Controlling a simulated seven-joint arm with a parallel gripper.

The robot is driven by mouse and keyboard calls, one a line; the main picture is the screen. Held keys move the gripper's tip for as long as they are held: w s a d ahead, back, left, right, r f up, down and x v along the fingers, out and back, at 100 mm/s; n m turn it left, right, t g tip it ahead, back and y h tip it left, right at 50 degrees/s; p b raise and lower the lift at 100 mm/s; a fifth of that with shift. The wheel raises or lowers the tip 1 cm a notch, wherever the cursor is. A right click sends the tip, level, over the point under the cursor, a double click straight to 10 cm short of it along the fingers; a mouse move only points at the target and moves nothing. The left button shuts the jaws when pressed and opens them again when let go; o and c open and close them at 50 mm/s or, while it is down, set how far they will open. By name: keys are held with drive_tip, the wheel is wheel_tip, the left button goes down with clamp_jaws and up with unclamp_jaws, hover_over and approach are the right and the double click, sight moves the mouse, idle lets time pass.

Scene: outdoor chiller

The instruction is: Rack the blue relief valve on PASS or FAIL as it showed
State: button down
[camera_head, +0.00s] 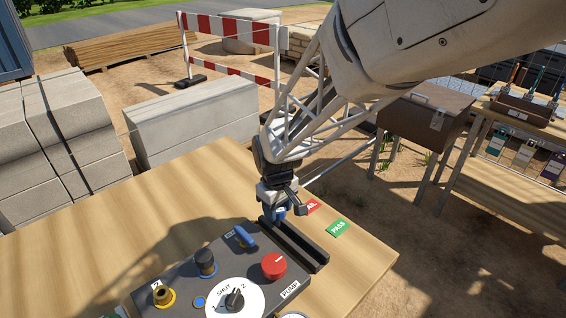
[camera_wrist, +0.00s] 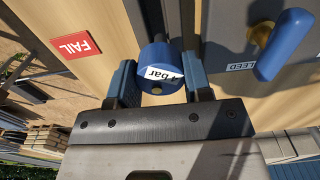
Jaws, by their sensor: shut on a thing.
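My gripper (camera_head: 279,205) is shut on the blue relief valve (camera_wrist: 157,60), which has a white label reading "bar". In the wrist view the valve sits between my two blue-grey fingertips. In the head view it is mostly hidden by my gripper, at the far end of the black rack rail (camera_head: 303,250). I cannot tell whether it is seated in the rail. The red FAIL label (camera_head: 312,206) lies beside that end; it also shows in the wrist view (camera_wrist: 75,46). The green PASS label (camera_head: 338,227) lies nearer the rail's middle.
A dark test panel on the wooden table (camera_head: 205,180) carries a SHUT/1/2 dial (camera_head: 234,299), a red PUMP button (camera_head: 274,265), a blue BLEED lever (camera_head: 246,237), a dark-capped fitting (camera_head: 206,263) and an open brass port (camera_head: 164,298).

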drive_tip(key=shift+f, duration=1)
idle(0.5)
unclamp_jaws()
idle(0.4)
drive_tip(key=shift+r, duration=0.1)
drive_tip(key=shift+r, duration=3.35)
drive_tip(key=shift+r, duration=0.1)
wheel_tip(320, 180, up, 8)
